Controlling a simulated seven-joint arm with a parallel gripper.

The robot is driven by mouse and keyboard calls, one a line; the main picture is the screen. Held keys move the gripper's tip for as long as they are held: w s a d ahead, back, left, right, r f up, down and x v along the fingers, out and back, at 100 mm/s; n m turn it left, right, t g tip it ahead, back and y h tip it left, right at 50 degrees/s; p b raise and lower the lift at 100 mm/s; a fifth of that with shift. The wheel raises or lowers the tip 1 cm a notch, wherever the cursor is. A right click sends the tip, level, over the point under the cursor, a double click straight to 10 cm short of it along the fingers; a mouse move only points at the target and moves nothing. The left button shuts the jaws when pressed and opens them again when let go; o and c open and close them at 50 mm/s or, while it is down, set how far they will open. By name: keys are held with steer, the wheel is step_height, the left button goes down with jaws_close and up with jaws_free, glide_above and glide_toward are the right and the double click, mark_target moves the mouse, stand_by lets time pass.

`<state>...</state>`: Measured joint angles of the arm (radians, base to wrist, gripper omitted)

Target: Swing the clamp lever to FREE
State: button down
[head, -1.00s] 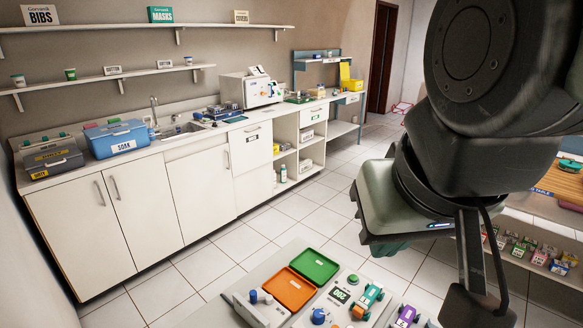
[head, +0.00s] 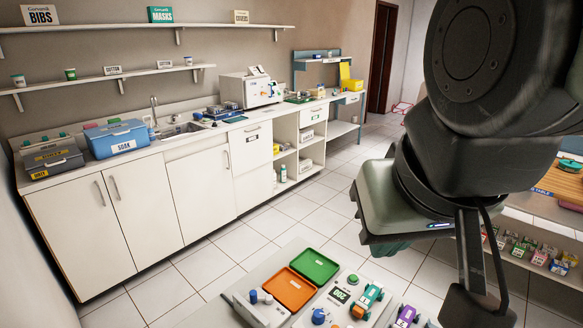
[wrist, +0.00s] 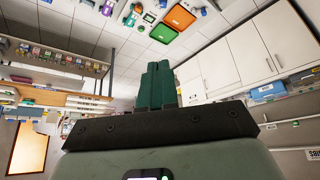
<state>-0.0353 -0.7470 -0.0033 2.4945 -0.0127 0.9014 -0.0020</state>
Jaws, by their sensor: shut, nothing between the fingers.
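My gripper (head: 388,249) hangs high in the head view, over the floor behind the near worktop. In the wrist view its green fingers (wrist: 158,85) are together, with nothing between them. I cannot make out a clamp lever or a FREE mark in either view. The near worktop (head: 222,308) carries small devices: a teal and orange one (head: 368,298), a purple one (head: 406,316) and blue knobs (head: 318,316). The gripper is apart from all of these. The worktop's near part is cut off by the picture's bottom edge.
An orange tray (head: 288,289) and a green tray (head: 314,265) lie on the near worktop. The long counter (head: 180,150) at the back holds a blue SOAK box (head: 117,138), a sink and a white machine (head: 251,91). Tiled floor (head: 280,215) between is clear. Small boxes (head: 540,255) sit on a shelf at right.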

stand_by(0.4)
steer(key=c, duration=1.5)
jaws_free()
steer(key=shift+w+f, duration=0.1)
steer(key=shift+w, duration=0.05)
steer(key=shift+c, duration=0.2)
steer(key=o, duration=0.5)
steer(key=w+f, duration=0.1)
steer(key=w+f+m+g, duration=0.1)
steer(key=w, duration=0.1)
steer(key=w+f+m, duration=0.1)
steer(key=w, duration=0.1)
steer(key=shift+w+a+f, duration=0.15)
steer(key=shift+a+f, duration=0.05)
steer(key=shift+f, duration=0.05)
steer(key=shift+o, duration=0.2)
steer(key=m+g, duration=0.5)
steer(key=m, duration=0.6)
glide_above(336, 327)
step_height(336, 327, down, 26)
step_height(336, 327, down, 11)
steer(key=shift+a+f, duration=0.1)
jaws_close()
